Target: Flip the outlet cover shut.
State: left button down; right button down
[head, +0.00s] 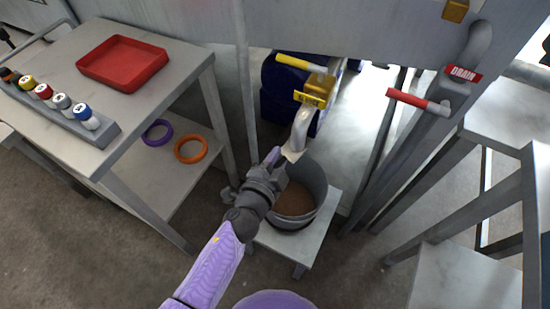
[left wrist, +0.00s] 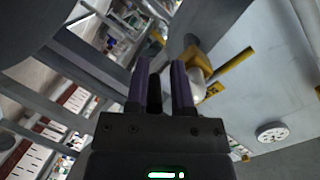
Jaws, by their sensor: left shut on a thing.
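The curved pale outlet spout (head: 302,128) comes down from a yellow valve body (head: 318,93) and ends over a grey bucket (head: 317,185). The outlet cover (head: 292,153) is a small cream flap at the spout's lower end. My left gripper (head: 276,158) is at this end from the left, shut on the cover's edge; the contact itself is mostly hidden. In the left wrist view the gripper's two fingers (left wrist: 162,88) stand close together, with the spout (left wrist: 198,84) just right of them. My right gripper is in neither view.
The bucket holds brown material and stands on a low stool (head: 325,224). A yellow handle (head: 300,63) and a red drain handle (head: 415,101) stick out nearby. A table (head: 60,75) with a red tray (head: 122,62) stands left; metal frames stand right.

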pick_arm(q)
jog(key=shift+s+f, duration=0.25)
jog(key=shift+f, duration=0.15)
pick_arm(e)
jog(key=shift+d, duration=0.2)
pick_arm(q)
jog(key=c, duration=0.8)
grip_release()
jog(key=shift+d, duration=0.1)
jog(key=shift+o, duration=0.8)
jog(key=shift+w+r, duration=0.1)
jog(key=shift+r, duration=0.05)
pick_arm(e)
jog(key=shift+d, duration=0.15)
pick_arm(q)
jog(key=shift+r, duration=0.1)
jog(key=p+v, duration=0.2)
jog(key=v, duration=0.8)
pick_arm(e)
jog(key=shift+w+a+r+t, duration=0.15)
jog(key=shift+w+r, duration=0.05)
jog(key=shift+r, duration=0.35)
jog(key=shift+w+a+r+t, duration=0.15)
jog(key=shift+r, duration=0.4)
